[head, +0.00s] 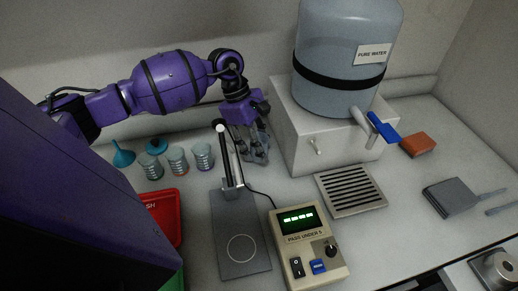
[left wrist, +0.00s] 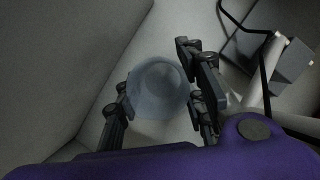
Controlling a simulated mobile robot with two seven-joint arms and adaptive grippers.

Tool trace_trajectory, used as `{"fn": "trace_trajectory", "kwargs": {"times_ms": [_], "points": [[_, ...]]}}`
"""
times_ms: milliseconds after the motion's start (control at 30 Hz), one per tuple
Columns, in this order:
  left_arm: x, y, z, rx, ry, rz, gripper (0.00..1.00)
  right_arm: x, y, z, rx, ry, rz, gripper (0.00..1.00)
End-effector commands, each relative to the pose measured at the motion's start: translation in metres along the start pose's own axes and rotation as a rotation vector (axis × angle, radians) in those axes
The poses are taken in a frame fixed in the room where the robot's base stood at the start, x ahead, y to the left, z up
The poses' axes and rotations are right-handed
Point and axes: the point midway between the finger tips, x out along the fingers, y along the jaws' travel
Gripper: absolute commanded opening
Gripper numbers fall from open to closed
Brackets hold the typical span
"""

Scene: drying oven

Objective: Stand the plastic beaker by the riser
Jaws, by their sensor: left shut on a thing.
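The plastic beaker (left wrist: 158,88) is translucent and blue-grey. In the left wrist view it sits between the two fingers of my left gripper (left wrist: 162,100), its round shape seen from above. In the head view my left gripper (head: 252,157) points down with its fingers shut around the beaker, which is mostly hidden there. The riser (head: 305,135) is a white box under the water tank, just right of the gripper. I cannot tell whether the beaker's base touches the counter. My right gripper is not in view.
A water tank (head: 348,50) with a blue-handled tap (head: 382,127) stands on the riser. A stand with a grey plate (head: 240,243) and upright post is in front of the gripper. A control box (head: 307,250), drip grille (head: 350,190) and several small cups (head: 177,160) are nearby.

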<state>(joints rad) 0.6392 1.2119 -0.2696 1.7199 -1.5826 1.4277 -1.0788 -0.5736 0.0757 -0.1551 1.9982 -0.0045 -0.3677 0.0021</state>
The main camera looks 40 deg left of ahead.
Motion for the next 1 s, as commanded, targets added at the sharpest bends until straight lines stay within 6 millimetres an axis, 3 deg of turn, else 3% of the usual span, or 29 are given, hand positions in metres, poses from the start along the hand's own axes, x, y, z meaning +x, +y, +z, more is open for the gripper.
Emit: {"fn": "trace_trajectory", "kwargs": {"times_ms": [133, 500, 533, 633, 1000], "points": [[0.013, 0.001, -0.004, 0.000, -0.003, 0.005, 0.10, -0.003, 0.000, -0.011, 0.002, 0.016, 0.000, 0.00], [0.020, 0.000, -0.008, 0.000, 0.000, 0.001, 0.10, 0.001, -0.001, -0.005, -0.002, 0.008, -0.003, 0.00], [0.019, 0.000, -0.008, 0.000, -0.001, 0.001, 0.41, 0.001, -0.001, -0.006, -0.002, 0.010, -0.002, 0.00], [0.018, 0.000, -0.007, 0.000, -0.001, 0.002, 0.54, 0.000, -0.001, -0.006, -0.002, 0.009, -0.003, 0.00], [0.014, 0.001, -0.005, 0.000, -0.001, 0.004, 0.56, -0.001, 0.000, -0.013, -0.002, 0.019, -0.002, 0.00]]}}
